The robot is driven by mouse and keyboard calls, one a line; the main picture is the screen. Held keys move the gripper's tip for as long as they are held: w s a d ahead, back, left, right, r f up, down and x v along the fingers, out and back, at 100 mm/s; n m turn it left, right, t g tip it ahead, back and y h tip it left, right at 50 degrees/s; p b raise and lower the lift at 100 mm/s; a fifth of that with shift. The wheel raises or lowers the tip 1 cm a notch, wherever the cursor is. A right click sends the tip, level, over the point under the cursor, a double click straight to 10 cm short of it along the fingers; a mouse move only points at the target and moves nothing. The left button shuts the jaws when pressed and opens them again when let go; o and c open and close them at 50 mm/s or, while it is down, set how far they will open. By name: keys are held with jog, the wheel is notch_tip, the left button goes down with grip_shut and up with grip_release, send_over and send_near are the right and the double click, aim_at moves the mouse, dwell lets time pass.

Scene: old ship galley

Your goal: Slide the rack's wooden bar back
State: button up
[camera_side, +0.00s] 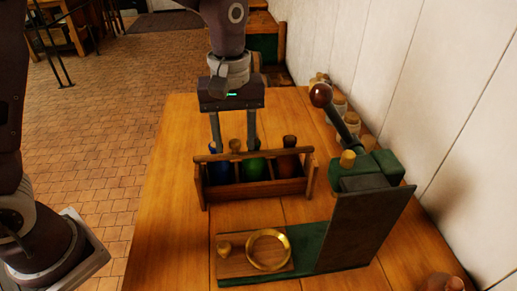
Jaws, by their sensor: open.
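A wooden rack (203,196) stands on the table, with a blue bottle (218,166), a green bottle (254,167) and a reddish-brown bottle (287,164) in its compartments. A wooden bar (255,190) runs along the rack's near side, in front of the bottles. More stoppers show behind the front bottles. My gripper (233,146) points down over the left half of the rack. Its two fingers are apart, with the tips at about stopper height near the blue and green bottles. I cannot tell whether they touch anything; nothing clearly sits gripped between them.
Nearer the camera, a green base holds a wooden board (232,264) with a brass ring (268,250) and a small knob. A dark upright plate (362,228) and a ball-topped lever (321,96) stand right. Several jars line the white wall. The table's left side is clear.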

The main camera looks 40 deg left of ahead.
jog(key=shift+c, duration=0.2)
grip_shut()
jog(key=shift+s+d, duration=1.4)
jog(key=shift+o, duration=0.2)
grip_release()
jog(key=shift+r, duration=0.1)
notch_tip(320, 180, up, 7)
